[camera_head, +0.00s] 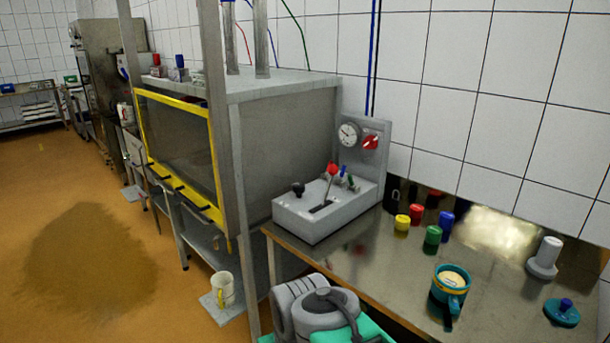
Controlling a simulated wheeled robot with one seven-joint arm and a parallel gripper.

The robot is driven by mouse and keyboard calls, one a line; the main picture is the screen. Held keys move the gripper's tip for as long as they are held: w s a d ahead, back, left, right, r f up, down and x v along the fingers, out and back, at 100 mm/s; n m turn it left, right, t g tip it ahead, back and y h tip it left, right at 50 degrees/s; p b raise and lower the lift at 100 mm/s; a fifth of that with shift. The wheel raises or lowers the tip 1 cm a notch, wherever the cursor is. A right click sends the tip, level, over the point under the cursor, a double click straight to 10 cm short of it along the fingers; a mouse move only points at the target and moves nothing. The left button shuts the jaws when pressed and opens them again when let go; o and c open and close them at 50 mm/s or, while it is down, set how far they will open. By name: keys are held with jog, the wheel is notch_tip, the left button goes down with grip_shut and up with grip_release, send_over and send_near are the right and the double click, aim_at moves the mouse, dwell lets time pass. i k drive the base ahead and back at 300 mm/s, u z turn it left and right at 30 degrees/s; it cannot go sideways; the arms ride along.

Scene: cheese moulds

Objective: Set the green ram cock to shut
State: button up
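A grey control box (325,215) stands at the left end of the metal-topped bench, against the tiled wall. On its top, at the back right, is a small green handle (351,182), which looks like the green ram cock. It is too small for me to tell whether it is open or shut. A similar blue handle (343,172) is just left of it. A red-knobbed lever (332,169) rises from a slot in front of them. My gripper's fingers are not in view; only grey and green parts of my own body show at the bottom.
A gauge (349,134) and a red knob (370,142) are on the box's upright panel. A black knob (298,188) is at its left. Coloured cylinders and a teal mug (450,289) stand on the bench (395,265). A yellow-framed press cabinet (217,165) blocks the left side.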

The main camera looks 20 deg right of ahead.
aim_at(352, 187)
jog(key=z, duration=0.05)
jog(key=i, duration=1.25)
jog(key=z, duration=0.65)
